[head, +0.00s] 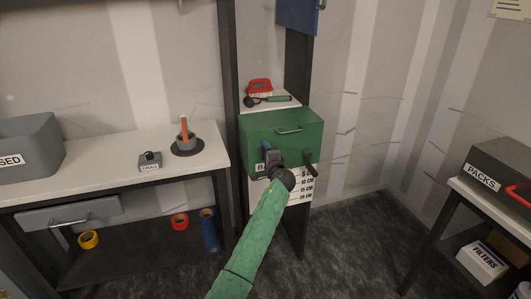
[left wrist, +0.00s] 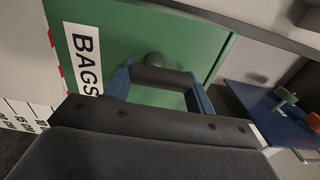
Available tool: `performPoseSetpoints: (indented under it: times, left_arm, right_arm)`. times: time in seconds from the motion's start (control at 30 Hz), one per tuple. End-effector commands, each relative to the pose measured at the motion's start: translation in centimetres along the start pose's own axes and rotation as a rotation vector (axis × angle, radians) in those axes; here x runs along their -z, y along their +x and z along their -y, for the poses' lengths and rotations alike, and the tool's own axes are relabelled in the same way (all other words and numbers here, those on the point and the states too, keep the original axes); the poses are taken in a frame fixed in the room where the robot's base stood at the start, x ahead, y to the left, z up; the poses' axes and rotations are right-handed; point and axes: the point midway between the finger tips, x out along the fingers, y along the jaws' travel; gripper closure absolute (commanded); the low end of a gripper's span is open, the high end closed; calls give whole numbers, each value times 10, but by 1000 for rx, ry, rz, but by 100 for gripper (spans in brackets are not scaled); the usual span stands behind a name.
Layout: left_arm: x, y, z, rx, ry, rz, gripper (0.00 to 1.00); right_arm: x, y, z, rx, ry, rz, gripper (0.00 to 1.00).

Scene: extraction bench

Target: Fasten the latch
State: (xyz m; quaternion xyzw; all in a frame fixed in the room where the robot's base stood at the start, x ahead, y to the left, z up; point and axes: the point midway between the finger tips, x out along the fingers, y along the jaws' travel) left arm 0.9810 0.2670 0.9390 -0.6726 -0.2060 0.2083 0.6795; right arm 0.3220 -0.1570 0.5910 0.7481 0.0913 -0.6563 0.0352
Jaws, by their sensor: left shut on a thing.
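The green box (head: 262,122) with a silver handle stands at centre in the head view. Its front, labelled BAGS (left wrist: 85,58), fills much of the left wrist view. My left gripper (head: 269,156) is against the box front, beside the label and covering most of it. In the left wrist view its blue fingers (left wrist: 160,88) are closed on a dark cylindrical grip (left wrist: 162,76), which looks like the latch lever. The latch's catch is hidden or not clear. My right gripper is out of view.
A dark knobbed piece (head: 311,158) sits at the box's right front; I cannot tell what it is. A measuring scale (head: 301,185) is below. Benches stand left and right.

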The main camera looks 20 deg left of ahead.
Motion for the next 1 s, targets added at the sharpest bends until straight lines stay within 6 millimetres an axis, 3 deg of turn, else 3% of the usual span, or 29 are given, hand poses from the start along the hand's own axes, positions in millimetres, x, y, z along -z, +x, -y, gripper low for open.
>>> performPoseSetpoints:
  times: [0.37, 0.4, 0.5, 0.93, 1.0]
  left_arm:
    - [1, -1, -2, -1, 6, -2, 68]
    - [1, -1, -2, -1, 6, -2, 43]
    - [1, -1, -1, -1, 6, -2, 24]
    - [1, -9, -2, 0, 4, -2, 24]
    - [1, -17, -3, 0, 3, -3, 24]
  right_arm:
    - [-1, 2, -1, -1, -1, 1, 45]
    - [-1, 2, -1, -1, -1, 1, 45]
    - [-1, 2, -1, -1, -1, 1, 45]
    - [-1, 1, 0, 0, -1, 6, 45]
    - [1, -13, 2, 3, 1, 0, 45]
